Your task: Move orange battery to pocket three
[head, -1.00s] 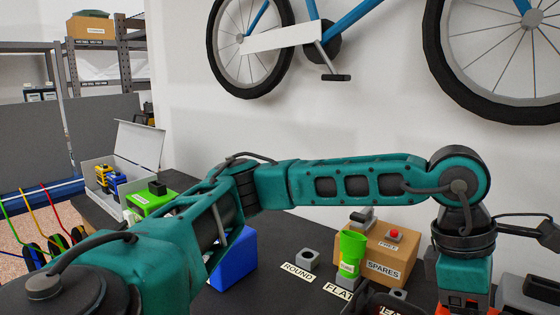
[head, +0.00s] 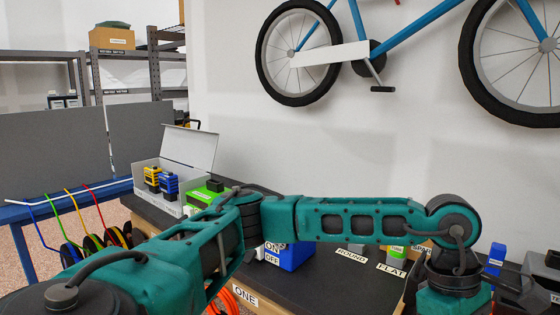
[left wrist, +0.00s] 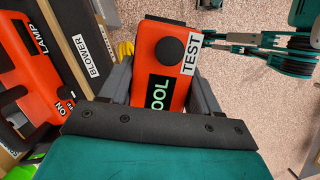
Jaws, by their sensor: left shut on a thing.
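My left gripper (left wrist: 160,88) is shut on an orange battery (left wrist: 172,75) in the left wrist view. A white open case (head: 190,150) on the bench holds a yellow battery (head: 152,178) and a blue battery (head: 169,185). I cannot make out pocket three.
A green box (head: 207,193) stands beside the case. A blue ON/OFF box (head: 290,257) sits on the dark bench (head: 325,270), near ROUND and FLAT labels. An orange LAMP unit (left wrist: 35,65) is close left of the held battery.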

